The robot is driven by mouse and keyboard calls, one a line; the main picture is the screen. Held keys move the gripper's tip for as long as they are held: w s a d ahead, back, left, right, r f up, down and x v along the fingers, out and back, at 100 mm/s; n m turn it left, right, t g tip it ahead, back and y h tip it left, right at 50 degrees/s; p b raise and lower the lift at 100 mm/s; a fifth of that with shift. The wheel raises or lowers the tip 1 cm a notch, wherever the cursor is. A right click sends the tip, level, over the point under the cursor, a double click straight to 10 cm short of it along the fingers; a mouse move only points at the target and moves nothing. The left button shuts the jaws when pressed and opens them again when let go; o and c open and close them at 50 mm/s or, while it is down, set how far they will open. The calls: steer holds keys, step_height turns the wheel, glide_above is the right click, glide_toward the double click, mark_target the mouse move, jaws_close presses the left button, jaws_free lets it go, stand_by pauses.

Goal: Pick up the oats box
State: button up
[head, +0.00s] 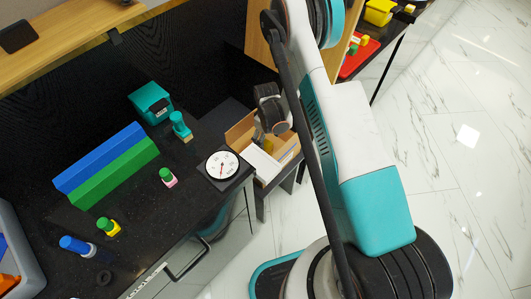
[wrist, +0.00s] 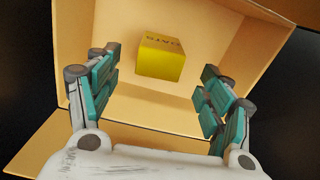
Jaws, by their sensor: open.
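The oats box (wrist: 161,64) is a small yellow box with dark lettering on its top edge. It lies inside an open cardboard box (wrist: 211,30), near its far wall in the wrist view. My gripper (wrist: 157,80) is open, with its teal-padded fingers on either side of the picture and the oats box centred between and beyond them. No finger touches it. In the head view my gripper (head: 273,112) is over the cardboard box (head: 284,157), and a bit of yellow (head: 267,146) shows inside it.
A dark counter (head: 130,190) to the left holds a white dial scale (head: 222,166), a teal bin (head: 150,102), a teal stamp-like item (head: 181,127), blue (head: 98,163) and green (head: 115,172) long blocks and small bottles. The cardboard box's walls and flaps surround the oats box.

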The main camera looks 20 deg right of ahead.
mark_target(266, 145)
steer(key=shift+w+a+f+b, duration=0.1)
steer(key=shift+f+b, duration=0.65)
steer(key=shift+f, duration=0.85)
steer(key=shift+w+f+b, duration=0.1)
steer(key=shift+f+b, duration=0.65)
steer(key=shift+f, duration=0.8)
steer(key=shift+r, duration=0.1)
steer(key=c, duration=1.2)
